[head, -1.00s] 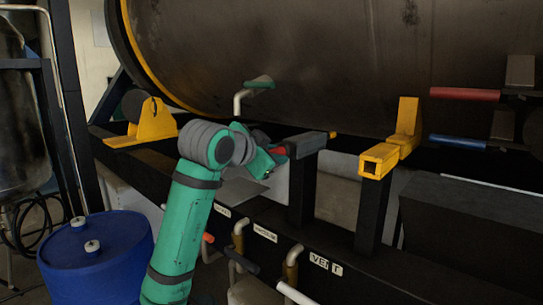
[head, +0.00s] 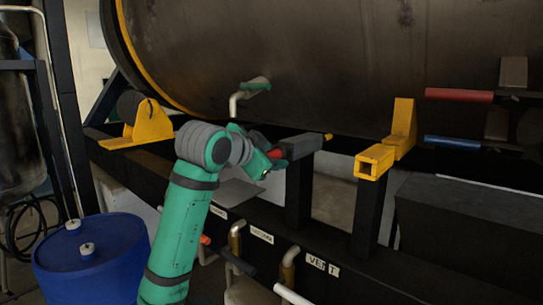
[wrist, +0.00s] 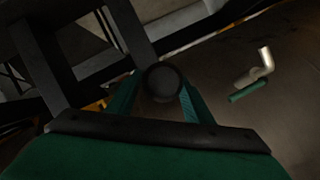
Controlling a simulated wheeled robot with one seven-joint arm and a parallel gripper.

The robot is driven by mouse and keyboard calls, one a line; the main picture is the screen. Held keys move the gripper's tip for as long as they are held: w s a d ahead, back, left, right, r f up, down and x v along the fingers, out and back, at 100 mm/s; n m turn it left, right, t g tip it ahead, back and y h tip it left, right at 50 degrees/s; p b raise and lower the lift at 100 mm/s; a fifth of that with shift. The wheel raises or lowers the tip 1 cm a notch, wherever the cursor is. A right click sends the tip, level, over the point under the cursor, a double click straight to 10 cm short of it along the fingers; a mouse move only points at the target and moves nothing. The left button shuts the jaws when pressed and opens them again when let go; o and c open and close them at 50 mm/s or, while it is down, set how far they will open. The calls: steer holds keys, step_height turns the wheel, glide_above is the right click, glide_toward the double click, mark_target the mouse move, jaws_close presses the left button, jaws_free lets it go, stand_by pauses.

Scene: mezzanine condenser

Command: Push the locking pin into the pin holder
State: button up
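The locking pin shows as a short red piece (head: 277,154) at the near end of the grey pin holder (head: 300,147), which sits on a dark post. A small yellow tip (head: 328,136) shows at the holder's far end. My gripper (head: 266,160) is at the red end, left of the holder. In the wrist view, the pin's dark round end (wrist: 162,80) lies between my green fingers (wrist: 160,100), with one finger close along each side. No clear gap shows between fingers and pin. How deep the pin sits in the holder is hidden.
The large dark tank (head: 330,65) hangs close above. A green-handled valve (head: 256,84) sticks out above my gripper. A yellow square tube bracket (head: 375,161) stands to the right. Pipes and a VENT label (head: 323,266) are below, and a blue drum (head: 92,262) is lower left.

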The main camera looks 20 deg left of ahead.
steer(key=shift+f, duration=0.1)
steer(key=v, duration=1)
steer(key=shift+s, duration=0.3)
